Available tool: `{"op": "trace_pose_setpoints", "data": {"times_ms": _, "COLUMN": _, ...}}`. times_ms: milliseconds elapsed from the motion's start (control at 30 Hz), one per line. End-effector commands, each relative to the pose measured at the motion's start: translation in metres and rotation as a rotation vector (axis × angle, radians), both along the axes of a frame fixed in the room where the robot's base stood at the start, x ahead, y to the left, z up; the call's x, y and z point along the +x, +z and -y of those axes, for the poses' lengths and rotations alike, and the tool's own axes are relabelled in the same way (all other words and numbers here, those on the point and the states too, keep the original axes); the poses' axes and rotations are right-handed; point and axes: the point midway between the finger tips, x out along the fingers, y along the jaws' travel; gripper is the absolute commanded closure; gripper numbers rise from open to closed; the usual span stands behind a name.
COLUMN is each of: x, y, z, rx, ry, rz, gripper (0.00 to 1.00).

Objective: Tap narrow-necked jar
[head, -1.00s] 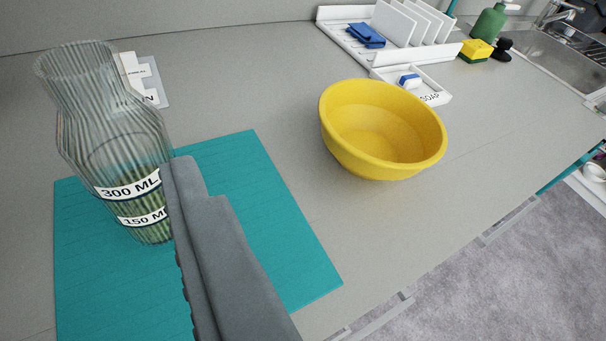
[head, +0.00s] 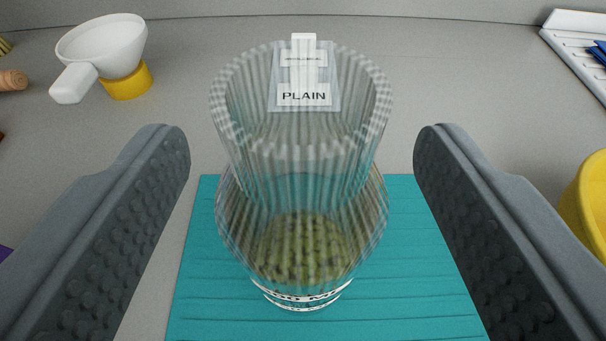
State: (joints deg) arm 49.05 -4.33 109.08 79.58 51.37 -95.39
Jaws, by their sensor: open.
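The narrow-necked jar (head: 301,190) is ribbed clear glass with a wide mouth, a pinched neck and a rounder body. It stands upright on a teal mat (head: 410,290), with green contents at its bottom and a label band low down, partly seen. My gripper (head: 302,140) is open, with one grey padded finger on each side of the jar. Gaps show between both fingers and the glass in the picture; how far the jar is from the fingertips in depth is hard to tell.
A card marked PLAIN (head: 304,96) shows through the jar's mouth from behind. A white funnel-like cup (head: 105,45) on a yellow ring (head: 128,82) is at the upper left. A yellow bowl (head: 588,205) is at the right edge, below a white rack (head: 575,45).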

Motion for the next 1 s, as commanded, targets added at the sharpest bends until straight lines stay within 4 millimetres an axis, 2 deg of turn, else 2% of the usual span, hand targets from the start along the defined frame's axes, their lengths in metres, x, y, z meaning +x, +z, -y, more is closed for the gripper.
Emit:
{"op": "trace_pose_setpoints", "data": {"times_ms": 100, "x": 0.018, "y": -0.006, "z": -0.002, "rx": 0.001, "ry": 0.002, "rz": 0.000, "gripper": 0.32}}
{"op": "trace_pose_setpoints", "data": {"times_ms": 300, "x": 0.037, "y": -0.012, "z": -0.003, "rx": 0.000, "ry": 0.001, "rz": -0.001, "gripper": 0.32}}
{"op": "trace_pose_setpoints", "data": {"times_ms": 733, "x": 0.044, "y": -0.014, "z": -0.003, "rx": 0.000, "ry": 0.000, "rz": 0.000, "gripper": 0.32}}
{"op": "trace_pose_setpoints", "data": {"times_ms": 767, "x": 0.044, "y": -0.014, "z": -0.003, "rx": 0.000, "ry": 0.000, "rz": 0.000, "gripper": 0.36}}
{"op": "trace_pose_setpoints", "data": {"times_ms": 1000, "x": 0.044, "y": -0.014, "z": -0.003, "rx": 0.000, "ry": 0.000, "rz": 0.000, "gripper": 0.83}}
